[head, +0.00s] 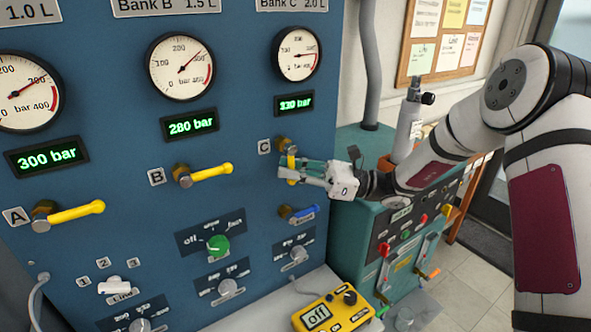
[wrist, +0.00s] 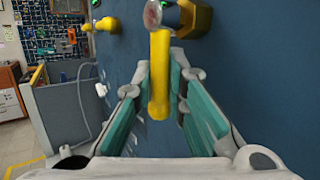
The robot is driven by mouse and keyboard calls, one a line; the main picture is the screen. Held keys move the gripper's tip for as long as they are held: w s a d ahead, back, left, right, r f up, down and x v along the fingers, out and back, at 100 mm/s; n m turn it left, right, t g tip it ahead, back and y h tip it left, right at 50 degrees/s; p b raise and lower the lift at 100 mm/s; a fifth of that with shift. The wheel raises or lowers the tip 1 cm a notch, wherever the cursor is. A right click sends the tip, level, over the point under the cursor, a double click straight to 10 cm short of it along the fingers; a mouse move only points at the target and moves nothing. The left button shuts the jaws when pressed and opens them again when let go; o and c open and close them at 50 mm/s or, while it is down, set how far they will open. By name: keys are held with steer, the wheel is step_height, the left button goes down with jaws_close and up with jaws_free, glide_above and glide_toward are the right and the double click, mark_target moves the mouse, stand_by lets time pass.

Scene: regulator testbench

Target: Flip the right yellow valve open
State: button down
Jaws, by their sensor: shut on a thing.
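The right yellow valve (head: 291,162), marked C, is on the blue panel under the 330 bar readout. In the head view its handle looks close to upright, partly hidden by my gripper (head: 284,172). In the wrist view the yellow handle (wrist: 159,80) runs from its brass body (wrist: 196,18) down between the two teal fingers of my gripper (wrist: 161,82). The fingers are shut on the handle. Valve A (head: 75,213) and valve B (head: 208,173) have yellow handles pointing right, nearly level.
A blue-handled valve (head: 299,213) sits just below valve C. Knobs, including a green one (head: 217,245), are lower on the blue panel (head: 120,180). A yellow meter (head: 331,311) lies on the bench. A teal cabinet (head: 362,225) stands to the right, beneath my arm.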

steer(key=shift+a, duration=0.1)
steer(key=c, duration=1.9)
jaws_free()
steer(key=v, duration=1.2)
steer(key=shift+f, duration=0.15)
